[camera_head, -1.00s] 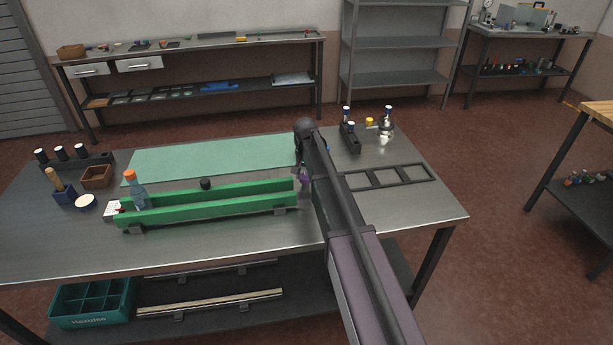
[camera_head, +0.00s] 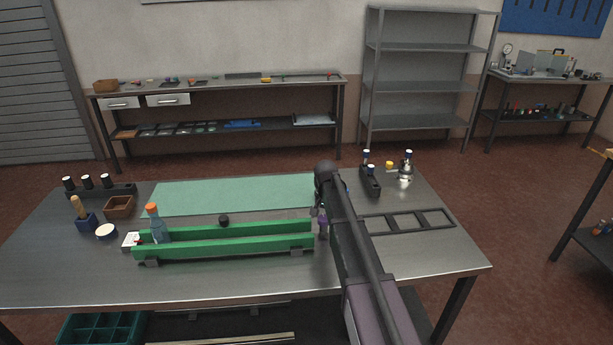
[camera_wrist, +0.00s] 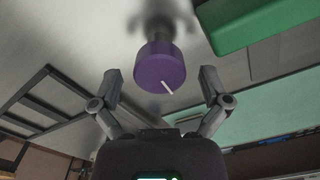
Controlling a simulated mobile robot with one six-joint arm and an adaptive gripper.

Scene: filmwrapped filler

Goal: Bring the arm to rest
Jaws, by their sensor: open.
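My gripper (camera_wrist: 160,88) is open, its two grey fingers spread apart in the wrist view. A purple round knob (camera_wrist: 157,66) with a white line on its face shows ahead of the fingers, between their directions; nothing is gripped. In the head view the purple knob (camera_head: 323,224) is at the right end of the green rails (camera_head: 225,240), beside my arm. My arm reaches over the metal workbench (camera_head: 410,250) from the front and hides most of the gripper there.
A bottle with an orange cap (camera_head: 156,222) stands at the rails' left end. A green mat (camera_head: 235,195) lies behind them. A black frame (camera_head: 408,221) lies to the right, with a dark holder (camera_head: 370,182) and a glass flask (camera_head: 405,172) behind. The bench's front right is clear.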

